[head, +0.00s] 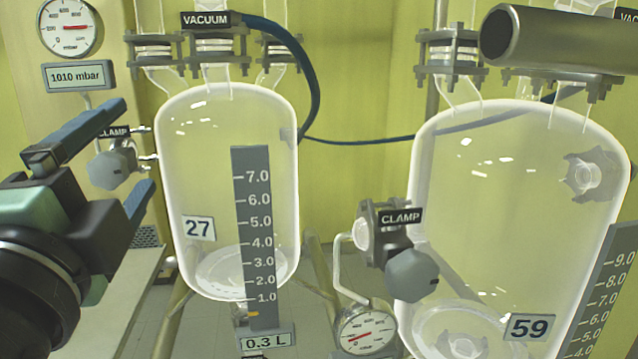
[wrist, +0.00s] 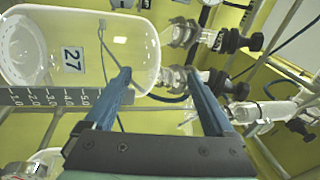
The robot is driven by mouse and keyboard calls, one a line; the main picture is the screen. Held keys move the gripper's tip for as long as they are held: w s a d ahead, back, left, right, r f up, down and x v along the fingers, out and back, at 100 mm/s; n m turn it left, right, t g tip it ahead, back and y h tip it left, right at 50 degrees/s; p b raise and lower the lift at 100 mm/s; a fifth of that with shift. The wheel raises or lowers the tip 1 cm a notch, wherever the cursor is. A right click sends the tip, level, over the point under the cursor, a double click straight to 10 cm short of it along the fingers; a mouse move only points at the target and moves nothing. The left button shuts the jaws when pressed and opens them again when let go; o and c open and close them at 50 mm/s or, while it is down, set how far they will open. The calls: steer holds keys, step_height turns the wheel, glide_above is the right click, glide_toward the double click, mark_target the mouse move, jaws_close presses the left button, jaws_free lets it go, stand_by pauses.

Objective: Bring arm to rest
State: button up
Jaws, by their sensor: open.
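My gripper (head: 135,155) is at the left of the head view, in front of and to the left of the glass reactor marked 27 (head: 222,170). Its two blue fingers are spread apart with nothing between them. In the wrist view my gripper (wrist: 165,88) also shows open and empty. The reactor 27 (wrist: 80,40) lies sideways at the upper left there, and one finger overlaps its lower edge in the picture. Whether the finger touches the glass cannot be told. Just beyond the fingers in the head view is a grey clamp knob (head: 112,168) labelled CLAMP.
A second reactor marked 59 (head: 520,230) stands at the right, with a clamp knob (head: 412,275) at its left side. A dark blue hose (head: 315,75) runs from the vacuum fitting.

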steer(key=s+d+r+n+t+h, duration=0.25)
steer(key=d+r+n, duration=0.35)
steer(key=d, duration=0.4)
steer(key=s+d+r+n+t+h, duration=0.1)
steer(key=s+d+r+n+t, duration=0.25)
steer(key=d+n, duration=0.5)
step_height(320, 180, up, 28)
steer(key=d+t+p, duration=0.1)
steer(key=p, duration=2.6)
steer(key=shift+w+n, duration=0.15)
steer(key=shift+n, duration=0.2)
steer(key=shift+o, duration=0.3)
steer(key=shift+f, duration=0.1)
